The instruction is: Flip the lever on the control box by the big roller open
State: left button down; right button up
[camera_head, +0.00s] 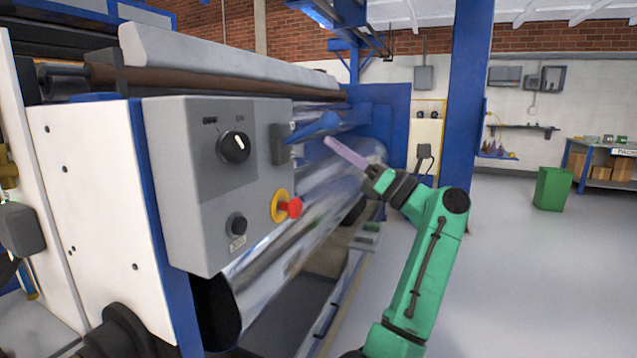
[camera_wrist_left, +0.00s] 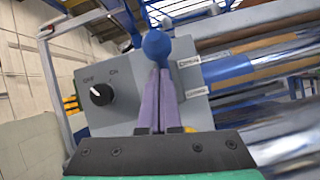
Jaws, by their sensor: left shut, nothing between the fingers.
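The grey control box (camera_head: 225,170) is mounted at the near end of the roller machine. The blue lever (camera_head: 316,127) sticks out from a dark block on the box's right side. In the left wrist view the lever's round blue knob (camera_wrist_left: 156,44) is straight ahead of the fingers. My left gripper (camera_head: 328,141) has its purple fingers together with nothing between them. Its tips are close beside the lever; in the left wrist view (camera_wrist_left: 158,72) they overlap the knob's lower edge. I cannot tell whether they touch. My right gripper is not in view.
The box front carries a black dial (camera_head: 234,147) and a red emergency knob (camera_head: 291,208). The large shiny roller (camera_head: 310,200) runs back behind the box, below the lever. A blue post (camera_head: 468,90) stands behind my arm. The floor to the right is open.

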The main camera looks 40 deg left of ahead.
pick_arm(q)
jog(key=shift+a+r, duration=0.15)
jog(key=shift+r, duration=0.35)
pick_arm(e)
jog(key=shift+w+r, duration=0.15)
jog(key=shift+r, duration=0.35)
pick_arm(q)
jog(key=shift+r+p, duration=0.2)
jog(key=shift+p, duration=0.1)
jog(key=w+d+f+b, duration=0.2)
jog(key=d+f+b, duration=0.2)
jog(key=d+f, duration=0.4)
jog(key=shift+f, duration=0.25)
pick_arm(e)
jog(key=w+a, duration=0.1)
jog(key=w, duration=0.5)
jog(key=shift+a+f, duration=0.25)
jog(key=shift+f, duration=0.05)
pick_arm(q)
jog(key=shift+d, duration=0.1)
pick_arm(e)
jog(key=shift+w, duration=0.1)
